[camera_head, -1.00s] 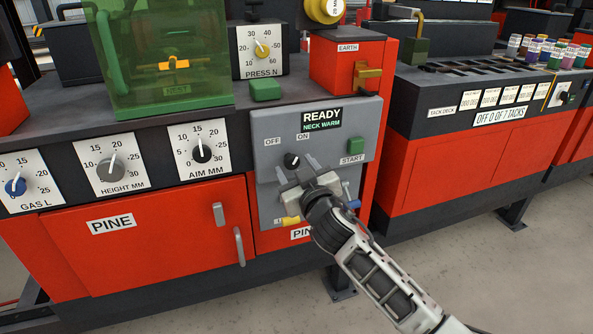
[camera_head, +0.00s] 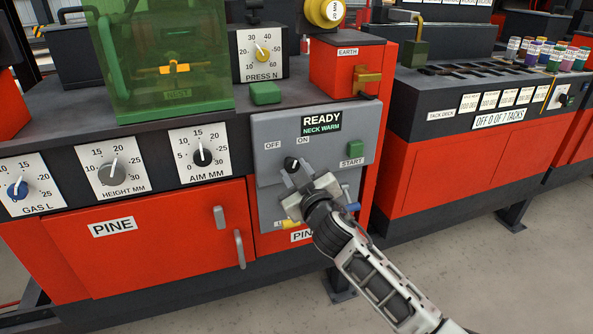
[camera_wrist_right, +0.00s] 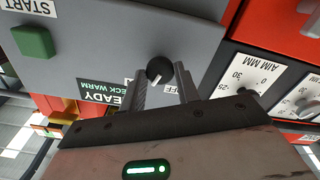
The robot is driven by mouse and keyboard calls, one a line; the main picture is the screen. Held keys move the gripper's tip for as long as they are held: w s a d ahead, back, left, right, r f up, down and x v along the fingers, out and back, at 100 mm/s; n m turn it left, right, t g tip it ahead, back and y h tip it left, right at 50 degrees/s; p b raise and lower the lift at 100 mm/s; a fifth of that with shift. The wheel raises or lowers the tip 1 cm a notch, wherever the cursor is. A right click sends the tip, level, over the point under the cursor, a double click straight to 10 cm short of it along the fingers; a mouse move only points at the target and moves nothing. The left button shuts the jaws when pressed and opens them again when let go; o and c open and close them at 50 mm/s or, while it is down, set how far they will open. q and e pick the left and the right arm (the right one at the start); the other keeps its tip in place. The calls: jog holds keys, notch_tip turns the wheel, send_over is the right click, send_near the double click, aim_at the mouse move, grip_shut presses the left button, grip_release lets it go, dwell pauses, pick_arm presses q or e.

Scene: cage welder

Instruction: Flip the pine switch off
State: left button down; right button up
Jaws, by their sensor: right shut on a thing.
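The pine switch (camera_head: 291,163) is a round black knob on the grey panel (camera_head: 264,172), below the OFF and ON labels. In the right wrist view the switch (camera_wrist_right: 160,70) sits between my fingertips, with a pale mark on it. My right gripper (camera_head: 290,174) reaches the knob from below right and is shut on it; it also shows in the right wrist view (camera_wrist_right: 160,82). Which label the knob points to is hard to tell. The display (camera_head: 321,120) above reads READY, NECK WARM. My left gripper is not in view.
A green START button (camera_head: 354,148) is right of the switch. Yellow and blue parts (camera_head: 288,224) lie lower on the panel, partly behind my gripper. The AIM MM dial (camera_head: 202,157) is to the left. A red EARTH box (camera_head: 345,67) stands above.

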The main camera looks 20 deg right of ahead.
jog(key=shift+n, duration=0.4)
jog(key=shift+r+n+p, duration=0.1)
jog(key=shift+n+p, duration=0.4)
jog(key=shift+n, duration=0.9)
jog(key=n+p, duration=0.1)
jog(key=n, duration=0.3)
jog(key=shift+n+p, duration=0.3)
jog(key=shift+n, duration=0.1)
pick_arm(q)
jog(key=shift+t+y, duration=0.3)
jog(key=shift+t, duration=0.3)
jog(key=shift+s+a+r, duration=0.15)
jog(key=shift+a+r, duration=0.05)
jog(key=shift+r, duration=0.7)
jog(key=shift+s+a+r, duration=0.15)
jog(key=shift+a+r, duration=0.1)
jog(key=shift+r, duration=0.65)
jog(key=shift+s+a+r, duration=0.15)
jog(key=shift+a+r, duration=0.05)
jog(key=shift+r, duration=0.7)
pick_arm(e)
jog(key=shift+n, duration=0.7)
jog(key=o, duration=1)
jog(key=shift+c, duration=0.2)
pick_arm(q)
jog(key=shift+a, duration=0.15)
